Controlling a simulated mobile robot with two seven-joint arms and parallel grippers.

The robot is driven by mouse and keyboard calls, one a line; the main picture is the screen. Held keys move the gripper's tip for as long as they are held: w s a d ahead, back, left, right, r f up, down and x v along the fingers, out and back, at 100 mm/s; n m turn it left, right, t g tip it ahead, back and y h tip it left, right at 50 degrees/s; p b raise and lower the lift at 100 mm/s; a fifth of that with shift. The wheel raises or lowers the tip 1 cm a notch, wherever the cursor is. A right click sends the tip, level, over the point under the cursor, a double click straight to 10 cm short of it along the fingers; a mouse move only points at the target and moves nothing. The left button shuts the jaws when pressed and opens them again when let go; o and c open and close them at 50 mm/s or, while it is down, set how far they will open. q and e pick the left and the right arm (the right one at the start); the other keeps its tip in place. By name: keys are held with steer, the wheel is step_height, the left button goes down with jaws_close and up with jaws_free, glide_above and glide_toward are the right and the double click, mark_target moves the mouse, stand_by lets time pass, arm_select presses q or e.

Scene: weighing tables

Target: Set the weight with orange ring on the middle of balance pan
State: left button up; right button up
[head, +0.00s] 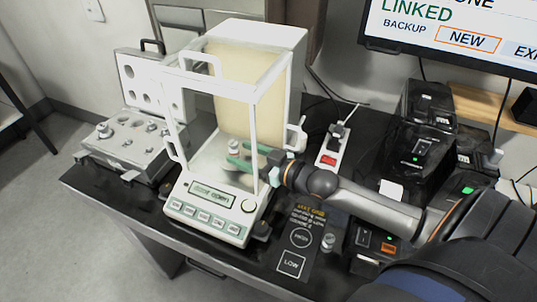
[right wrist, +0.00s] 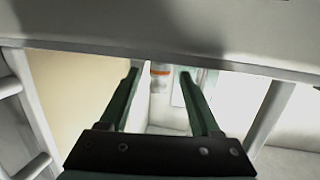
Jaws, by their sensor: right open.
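The balance (head: 210,213) stands on the dark table, with its glass-walled chamber open on the right side. My right gripper (head: 238,155) reaches into the chamber from the right, its green fingers apart. The weight with orange ring (right wrist: 160,70) shows in the right wrist view, just beyond and between the open fingertips. In the head view the weight (head: 234,146) is a small grey shape at the fingers, and its ring cannot be made out. The balance pan is largely hidden, so I cannot tell whether the weight is centred on it. My left gripper is out of view.
An open metal case (head: 120,138) with several weights is left of the balance. Another small weight (head: 328,241) stands on the dark mat at right. A power strip (head: 330,155) and black devices (head: 418,125) lie behind my right arm. The chamber frame closely surrounds the gripper.

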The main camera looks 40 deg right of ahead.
steer(key=v, duration=0.8)
steer(key=shift+p, duration=0.3)
steer(key=shift+s+d, duration=0.15)
steer(key=shift+s, duration=0.1)
steer(key=shift+r, duration=0.1)
